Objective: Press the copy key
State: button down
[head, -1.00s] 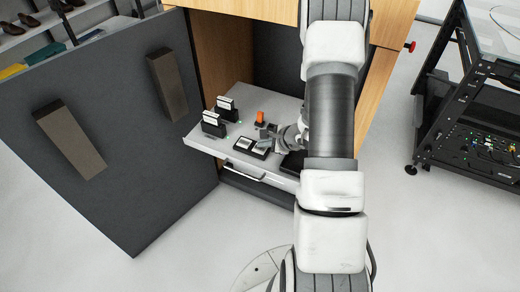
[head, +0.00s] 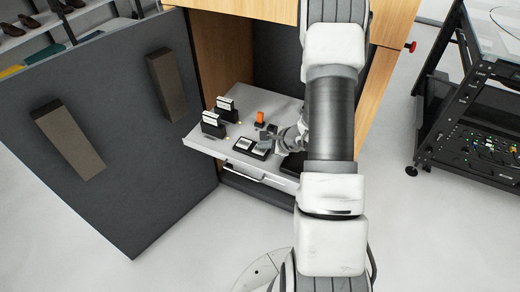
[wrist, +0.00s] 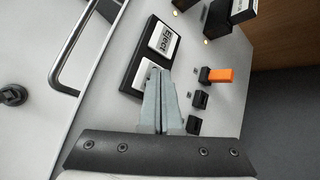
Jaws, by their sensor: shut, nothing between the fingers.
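A black key panel with two white keys (head: 243,143) lies on the pale grey shelf. In the wrist view the key marked "Eject" (wrist: 164,40) is in plain sight. The second white key (wrist: 145,74) beside it is partly covered by my fingers, and its label cannot be read. My gripper (wrist: 162,72) is shut and empty, with its tips over or at the second key. Whether they touch it I cannot tell. In the head view my gripper (head: 264,140) is at the panel's right end.
An orange lever or switch (wrist: 218,75) and small black blocks (wrist: 200,99) stand right of my fingers. Two black holders with white cards (head: 213,124) stand at the shelf's left. A metal handle (wrist: 75,45) runs along the front. An open dark door (head: 110,140) is at left.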

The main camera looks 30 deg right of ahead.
aim_at(263, 151)
jog(key=shift+f, duration=0.15)
dwell(0.5)
jog(key=shift+r, duration=0.85)
jog(key=shift+r, duration=0.15)
jog(key=shift+r+p, duration=1.5)
jog(key=shift+r, duration=0.9)
